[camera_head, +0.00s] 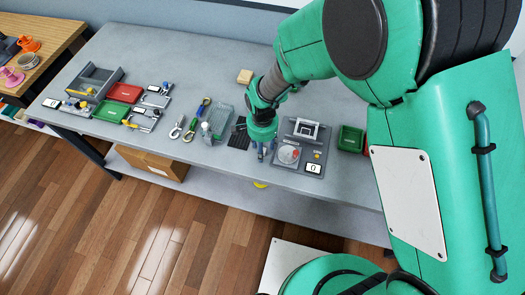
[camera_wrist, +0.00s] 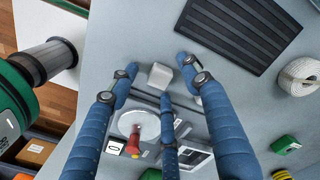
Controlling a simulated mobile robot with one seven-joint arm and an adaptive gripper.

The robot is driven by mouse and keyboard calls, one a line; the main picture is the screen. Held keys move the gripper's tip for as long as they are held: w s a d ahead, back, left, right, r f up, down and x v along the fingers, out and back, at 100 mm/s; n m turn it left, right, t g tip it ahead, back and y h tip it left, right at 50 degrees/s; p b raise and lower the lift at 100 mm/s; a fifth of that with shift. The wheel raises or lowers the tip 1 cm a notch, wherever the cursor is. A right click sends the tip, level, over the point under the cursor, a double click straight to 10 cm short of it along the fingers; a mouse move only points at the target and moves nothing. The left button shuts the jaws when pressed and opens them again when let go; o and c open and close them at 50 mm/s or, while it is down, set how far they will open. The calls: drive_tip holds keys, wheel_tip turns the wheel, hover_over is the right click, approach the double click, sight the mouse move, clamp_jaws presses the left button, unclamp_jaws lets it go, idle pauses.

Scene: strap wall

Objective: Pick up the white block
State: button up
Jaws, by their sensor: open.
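The white block (camera_wrist: 160,75) is a small pale cube on the grey table in the wrist view. It lies between the tips of my blue-fingered gripper (camera_wrist: 158,78), with the fingers spread around it. The fingers are apart, and I cannot tell whether any of them touches the block. In the head view my gripper (camera_head: 262,150) points down near the front edge of the table, and the block is not made out there.
A grey panel (camera_head: 312,156) with a red-marked dial stands right beside my gripper. A black ribbed mat (camera_head: 239,139) lies on the other side. The table (camera_head: 190,50) is clear toward the back.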

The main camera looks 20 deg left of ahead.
drive_tip(key=shift+c, duration=0.5)
drive_tip(key=c, duration=0.8)
drive_tip(key=shift+r, duration=0.1)
drive_tip(key=shift+r, duration=0.45)
drive_tip(key=shift+c, duration=0.2)
drive_tip(key=r, duration=0.1)
drive_tip(key=r+p, duration=0.1)
drive_tip(key=shift+s+d+r, duration=0.15)
drive_tip(key=shift+s+r, duration=0.05)
drive_tip(key=shift+r, duration=0.15)
drive_tip(key=s+d+r+p, duration=0.1)
drive_tip(key=s+d, duration=0.8)
drive_tip(key=s, duration=0.3)
drive_tip(key=shift+s+d+p, duration=0.15)
drive_tip(key=shift+s+p, duration=0.05)
drive_tip(key=shift+p, duration=0.15)
drive_tip(key=shift+r, duration=0.1)
